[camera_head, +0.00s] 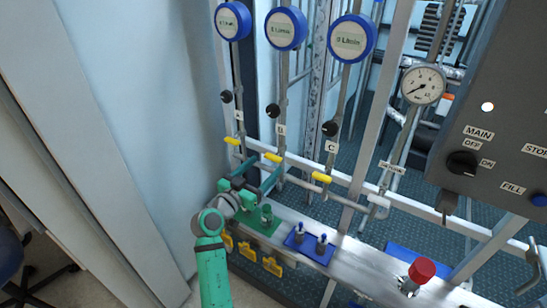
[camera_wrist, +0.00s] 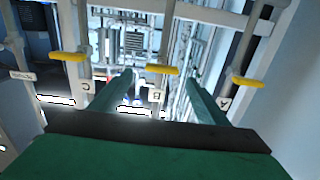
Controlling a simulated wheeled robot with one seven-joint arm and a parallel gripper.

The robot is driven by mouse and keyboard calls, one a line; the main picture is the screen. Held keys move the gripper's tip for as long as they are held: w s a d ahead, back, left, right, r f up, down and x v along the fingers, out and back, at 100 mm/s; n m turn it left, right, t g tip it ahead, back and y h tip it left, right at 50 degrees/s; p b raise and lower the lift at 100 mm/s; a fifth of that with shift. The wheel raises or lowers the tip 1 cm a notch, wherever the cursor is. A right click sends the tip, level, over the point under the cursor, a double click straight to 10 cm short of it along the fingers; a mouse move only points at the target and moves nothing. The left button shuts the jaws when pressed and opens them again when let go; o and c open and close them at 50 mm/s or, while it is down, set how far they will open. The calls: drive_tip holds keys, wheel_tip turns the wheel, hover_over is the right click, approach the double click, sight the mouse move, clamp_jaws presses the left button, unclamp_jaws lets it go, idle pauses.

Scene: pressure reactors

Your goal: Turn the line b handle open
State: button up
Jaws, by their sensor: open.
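The line b handle is the yellow lever (camera_head: 273,157) on the middle vertical pipe, above the B label (camera_head: 281,130) in the wrist view and below it in the head view. It lies crosswise to its pipe. In the wrist view this handle (camera_wrist: 162,69) shows just beyond and between my fingertips. My gripper (camera_head: 268,166) is open and empty, with its two green fingers spread on either side of the line b pipe. The fingers also show in the wrist view (camera_wrist: 159,77). I cannot tell whether they touch the handle.
Similar yellow handles sit on line A (camera_head: 232,141) and line C (camera_head: 321,177), also crosswise. Round blue-rimmed gauges (camera_head: 286,28) hang above. A white bench rail (camera_head: 350,259) carries blue blocks and a red knob (camera_head: 422,270). A control panel (camera_head: 500,130) stands at right.

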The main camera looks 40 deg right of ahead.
sight(271, 159)
drive_tip(key=x, duration=0.7)
drive_tip(key=shift+w, duration=0.1)
drive_tip(key=shift+a, duration=0.1)
drive_tip(key=c, duration=1)
